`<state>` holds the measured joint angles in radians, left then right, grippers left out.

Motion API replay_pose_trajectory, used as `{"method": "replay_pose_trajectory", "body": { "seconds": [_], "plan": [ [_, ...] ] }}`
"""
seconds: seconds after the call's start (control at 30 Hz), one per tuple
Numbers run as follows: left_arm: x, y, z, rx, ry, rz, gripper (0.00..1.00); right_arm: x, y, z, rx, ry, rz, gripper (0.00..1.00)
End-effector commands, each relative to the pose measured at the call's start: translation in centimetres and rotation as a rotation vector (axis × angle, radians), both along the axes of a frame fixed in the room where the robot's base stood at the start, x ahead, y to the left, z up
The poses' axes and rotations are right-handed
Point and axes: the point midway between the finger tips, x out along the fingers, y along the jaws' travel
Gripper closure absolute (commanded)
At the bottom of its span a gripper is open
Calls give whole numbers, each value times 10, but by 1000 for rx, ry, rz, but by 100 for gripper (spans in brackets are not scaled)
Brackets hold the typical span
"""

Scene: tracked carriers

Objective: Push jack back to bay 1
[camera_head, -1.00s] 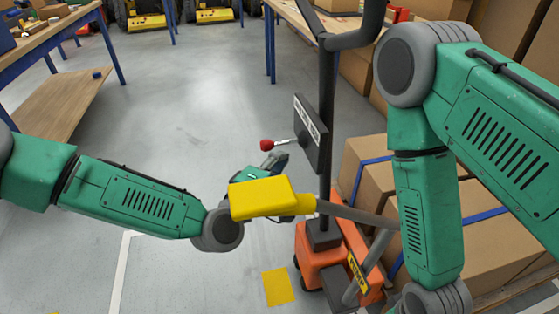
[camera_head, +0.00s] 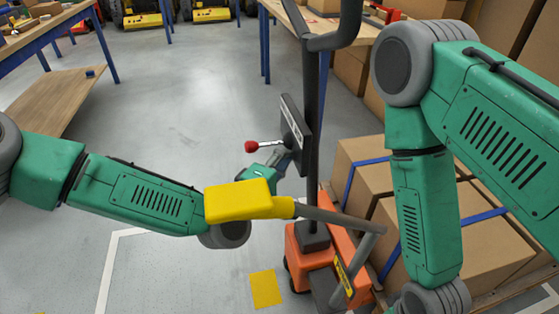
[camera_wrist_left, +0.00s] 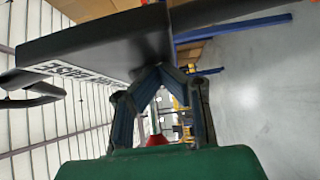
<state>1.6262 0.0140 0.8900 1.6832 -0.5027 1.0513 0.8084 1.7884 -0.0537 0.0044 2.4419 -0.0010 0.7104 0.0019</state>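The jack (camera_head: 302,240) is orange at its base, with a tall black mast (camera_head: 312,130) and looped black handle. A black lettered panel (camera_head: 295,133) is on its mast. A lever with a red knob (camera_head: 251,146) sticks out to the left. My left gripper (camera_head: 284,160) is at the panel's lower left edge. In the left wrist view its fingertips (camera_wrist_left: 160,68) come together right at the panel's edge (camera_wrist_left: 100,42); I cannot tell whether they pinch it. The red knob (camera_wrist_left: 157,139) shows beyond the fingers. My right gripper is out of view below the right arm.
A yellow block (camera_head: 240,200) on a bent grey bar partly hides my left wrist. Strapped cardboard boxes (camera_head: 385,210) stand right of the jack. A yellow floor mark (camera_head: 265,289) and white line (camera_head: 108,265) lie nearby. The floor is open between the benches.

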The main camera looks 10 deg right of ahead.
Motion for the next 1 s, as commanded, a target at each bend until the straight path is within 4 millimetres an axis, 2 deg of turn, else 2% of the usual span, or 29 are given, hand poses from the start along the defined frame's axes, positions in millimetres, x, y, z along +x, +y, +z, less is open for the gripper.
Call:
{"method": "replay_pose_trajectory", "body": {
  "seconds": [0.07, 0.17, 0.5, 0.6, 0.8, 1.0],
  "plan": [
    [-7, -2, 2, -2, 1, -14, 100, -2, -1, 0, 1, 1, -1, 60],
    [-16, 8, 1, -2, 2, -13, 100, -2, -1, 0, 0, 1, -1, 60],
    [-63, 65, -1, -6, 3, -5, 100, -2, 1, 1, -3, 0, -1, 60],
    [-73, 77, -1, -8, 3, -3, 100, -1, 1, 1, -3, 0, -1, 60],
    [-84, 87, -1, -6, 1, -2, 100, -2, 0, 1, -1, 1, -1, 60],
    [-88, 89, -4, 13, 6, -8, 100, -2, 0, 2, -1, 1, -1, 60]
  ]
}}
